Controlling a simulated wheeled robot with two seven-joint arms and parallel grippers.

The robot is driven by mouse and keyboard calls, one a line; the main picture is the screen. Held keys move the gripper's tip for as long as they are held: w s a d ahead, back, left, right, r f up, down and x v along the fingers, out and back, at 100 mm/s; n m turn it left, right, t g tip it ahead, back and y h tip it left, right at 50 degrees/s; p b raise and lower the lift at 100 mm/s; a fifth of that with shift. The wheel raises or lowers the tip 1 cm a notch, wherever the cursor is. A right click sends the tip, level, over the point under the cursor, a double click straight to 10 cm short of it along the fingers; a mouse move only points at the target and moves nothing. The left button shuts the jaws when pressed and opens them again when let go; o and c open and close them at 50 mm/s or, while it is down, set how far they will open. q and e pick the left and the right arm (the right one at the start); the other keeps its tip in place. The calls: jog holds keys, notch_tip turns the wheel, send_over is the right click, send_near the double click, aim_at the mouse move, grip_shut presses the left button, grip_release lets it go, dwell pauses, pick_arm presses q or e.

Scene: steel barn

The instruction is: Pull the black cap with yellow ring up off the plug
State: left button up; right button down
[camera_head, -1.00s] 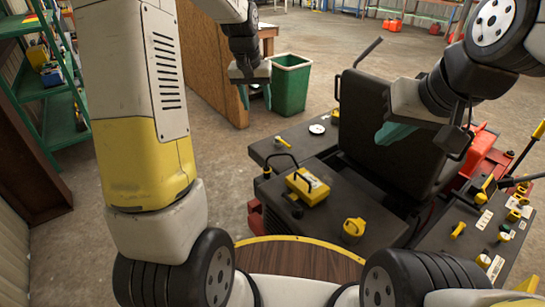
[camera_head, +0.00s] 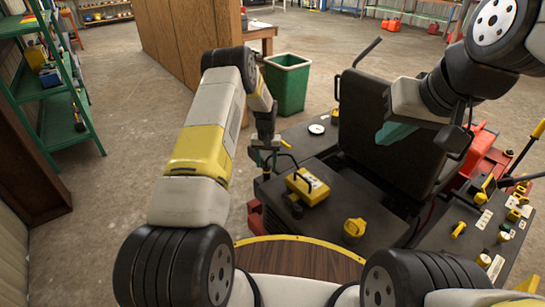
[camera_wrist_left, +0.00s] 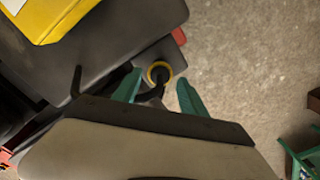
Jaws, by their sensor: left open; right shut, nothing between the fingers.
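The black cap with a yellow ring (camera_wrist_left: 159,73) shows in the left wrist view, at the edge of the dark machine deck. My left gripper (camera_head: 266,163) is open and points down at the deck's left edge in the head view. In the wrist view its two teal fingers (camera_wrist_left: 160,91) stand on either side of the cap's near side, with the ring just past the tips. I cannot tell whether they touch it. The plug under the cap is hidden. My right gripper (camera_head: 397,133) is shut and empty, in front of the black seat.
A yellow box (camera_head: 307,186) with a black handle sits on the deck close to my left gripper. A yellow filler cap (camera_head: 354,229) is nearer. The black seat (camera_head: 387,130) rises to the right. A green bin (camera_head: 288,86) stands behind; bare floor lies left.

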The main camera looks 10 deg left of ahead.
aim_at(267, 167)
pick_arm(q)
notch_tip(267, 167, down, 5)
dwell(0.3)
grip_shut()
